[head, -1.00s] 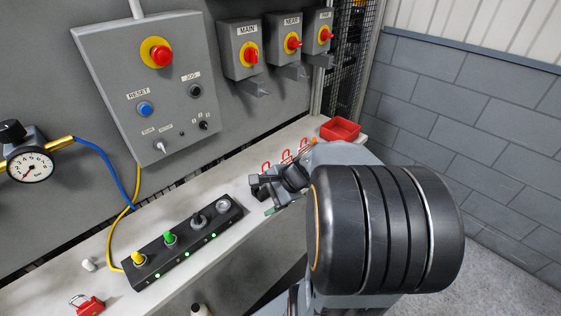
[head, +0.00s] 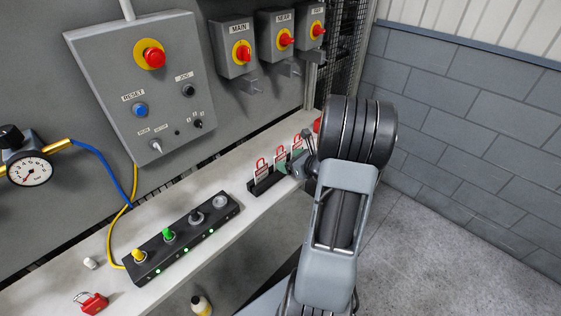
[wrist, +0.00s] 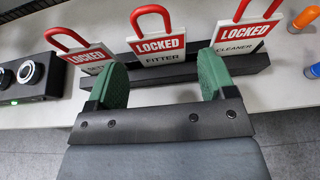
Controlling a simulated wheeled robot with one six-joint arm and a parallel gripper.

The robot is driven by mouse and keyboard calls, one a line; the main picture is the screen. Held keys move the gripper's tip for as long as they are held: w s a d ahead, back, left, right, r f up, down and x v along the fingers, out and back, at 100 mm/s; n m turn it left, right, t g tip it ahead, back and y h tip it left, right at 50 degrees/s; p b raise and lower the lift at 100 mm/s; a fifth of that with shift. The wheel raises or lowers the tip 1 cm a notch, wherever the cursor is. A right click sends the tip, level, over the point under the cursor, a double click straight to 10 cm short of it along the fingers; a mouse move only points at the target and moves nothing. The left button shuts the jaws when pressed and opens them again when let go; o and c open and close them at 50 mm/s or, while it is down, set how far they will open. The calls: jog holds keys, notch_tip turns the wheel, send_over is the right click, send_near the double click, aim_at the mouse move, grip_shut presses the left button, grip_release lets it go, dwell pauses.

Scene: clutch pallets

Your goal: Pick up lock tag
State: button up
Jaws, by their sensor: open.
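Three lock tags with red loops and "LOCKED" labels stand in a dark rack (wrist: 258,62) on the bench. In the wrist view the middle tag (wrist: 158,50) reads "FITTER", the right tag (wrist: 243,38) reads "CLEANER", and the left tag (wrist: 88,60) is partly hidden by a finger. In the head view the nearest tag (head: 261,171) is clearest; the farther ones are partly hidden by my arm. My gripper (wrist: 163,82) has green pads and is open and empty. Its fingers point at the rack, with the "FITTER" tag seen between them. It also shows in the head view (head: 292,168).
A button strip (head: 185,240) lies left of the rack. A red padlock (head: 92,302) is at the bench's near left. Orange and blue items (wrist: 308,18) stand right of the tags. A control panel (head: 140,85) and switch boxes (head: 236,50) are on the wall behind.

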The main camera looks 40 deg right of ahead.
aim_at(281, 159)
jog(key=shift+p+x, duration=0.7)
jog(key=shift+x, duration=2.15)
jog(key=shift+s+f, duration=0.15)
jog(key=shift+c, duration=0.4)
jog(key=c, duration=0.6)
jog(key=shift+r, duration=5)
